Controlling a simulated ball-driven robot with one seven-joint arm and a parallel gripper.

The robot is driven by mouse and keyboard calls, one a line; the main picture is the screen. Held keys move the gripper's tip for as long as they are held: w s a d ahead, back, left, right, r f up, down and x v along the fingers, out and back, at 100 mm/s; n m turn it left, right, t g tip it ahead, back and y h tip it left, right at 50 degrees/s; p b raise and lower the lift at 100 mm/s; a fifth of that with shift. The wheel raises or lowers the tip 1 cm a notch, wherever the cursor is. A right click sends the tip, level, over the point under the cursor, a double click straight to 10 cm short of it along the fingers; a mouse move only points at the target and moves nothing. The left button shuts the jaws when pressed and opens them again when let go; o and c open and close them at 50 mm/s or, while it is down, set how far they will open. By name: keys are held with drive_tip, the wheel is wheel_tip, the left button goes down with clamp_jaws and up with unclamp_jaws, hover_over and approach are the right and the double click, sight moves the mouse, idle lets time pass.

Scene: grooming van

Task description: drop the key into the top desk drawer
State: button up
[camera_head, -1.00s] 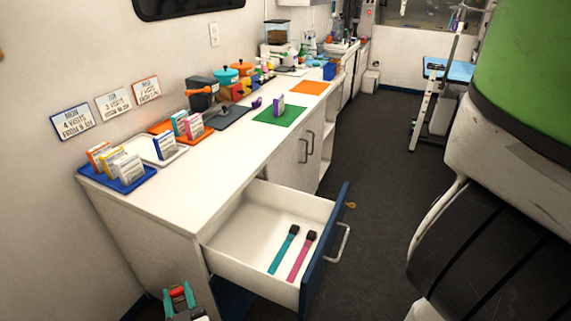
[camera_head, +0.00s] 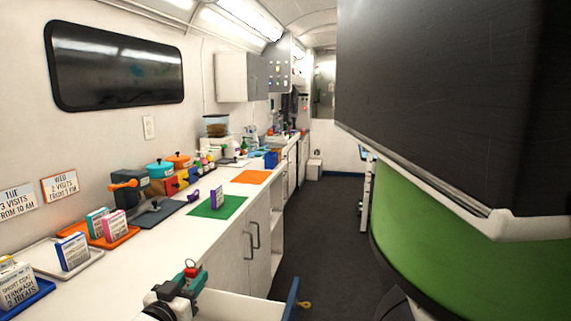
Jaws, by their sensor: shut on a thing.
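My gripper (camera_head: 190,279), with teal fingers, is at the bottom of the view, in front of the counter edge and close to the drawer's left side in the picture. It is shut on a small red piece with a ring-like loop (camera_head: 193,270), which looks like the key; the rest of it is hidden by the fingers. The top desk drawer (camera_head: 235,306) is open. Its white side and blue front (camera_head: 291,299) show at the bottom edge, but its inside is mostly cut off. A small gold key-shaped piece (camera_head: 304,305) sits beside the blue front.
The white counter (camera_head: 150,258) carries trays of small boxes, pots and a green mat (camera_head: 217,207). Cabinet doors with handles (camera_head: 254,237) lie beyond the drawer. A large green and dark body (camera_head: 430,225) fills the right side. Dark floor (camera_head: 320,240) is clear between.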

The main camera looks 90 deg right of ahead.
drive_tip(key=shift+s+d+r, duration=0.1)
drive_tip(key=shift+s+d, duration=0.2)
drive_tip(key=shift+d, duration=0.05)
drive_tip(key=shift+f+b, duration=0.9)
drive_tip(key=shift+f, duration=2.05)
drive_tip(key=o, duration=0.9)
drive_tip(key=b+v, duration=0.1)
drive_tip(key=v, duration=0.9)
drive_tip(key=shift+w+a, duration=0.15)
drive_tip(key=shift+a, duration=0.2)
